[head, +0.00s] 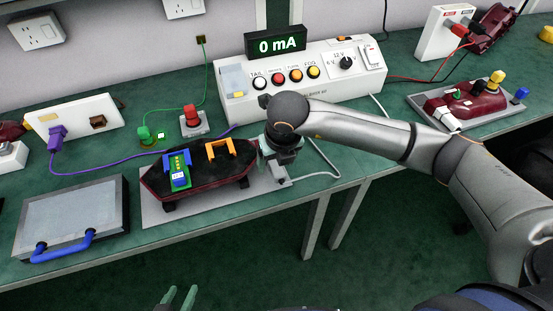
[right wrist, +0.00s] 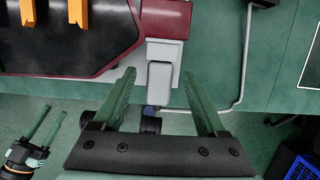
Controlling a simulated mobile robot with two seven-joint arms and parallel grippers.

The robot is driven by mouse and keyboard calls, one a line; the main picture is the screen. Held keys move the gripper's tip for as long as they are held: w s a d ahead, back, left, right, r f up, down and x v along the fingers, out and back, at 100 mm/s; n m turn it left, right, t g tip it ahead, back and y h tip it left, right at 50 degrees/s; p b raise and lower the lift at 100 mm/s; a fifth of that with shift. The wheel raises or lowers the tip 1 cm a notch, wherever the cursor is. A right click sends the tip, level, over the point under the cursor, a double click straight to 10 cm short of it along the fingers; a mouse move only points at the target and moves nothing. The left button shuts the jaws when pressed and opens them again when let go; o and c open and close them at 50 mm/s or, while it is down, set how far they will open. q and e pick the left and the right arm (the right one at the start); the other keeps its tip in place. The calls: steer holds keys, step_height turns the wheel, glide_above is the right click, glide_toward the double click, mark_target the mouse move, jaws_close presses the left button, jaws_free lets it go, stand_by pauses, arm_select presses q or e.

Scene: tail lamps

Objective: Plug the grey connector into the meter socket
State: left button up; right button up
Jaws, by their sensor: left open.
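The grey connector (right wrist: 159,78) lies at the right edge of the tail lamp's grey mat, with a grey cable at its lower end. My right gripper (right wrist: 158,85) is open, its green fingers on either side of the connector with gaps showing; contact is not seen. In the head view my right gripper (head: 275,160) is beside the lamp's right end, partly hiding that area. My left gripper (head: 180,297) is open and empty at the bottom edge, away from the table. The meter display (head: 277,44) reads 0 mA above a white control box (head: 300,98). I cannot tell which opening is the meter socket.
The dark red lamp (head: 218,183) carries a green board (head: 179,172) and an orange bracket (head: 222,149). A white socket box (head: 80,112) holds a purple plug (head: 57,137). A blue-handled case (head: 72,215) lies at left. Another lamp (head: 470,103) sits at right.

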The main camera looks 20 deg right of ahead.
jaws_close()
stand_by(0.9)
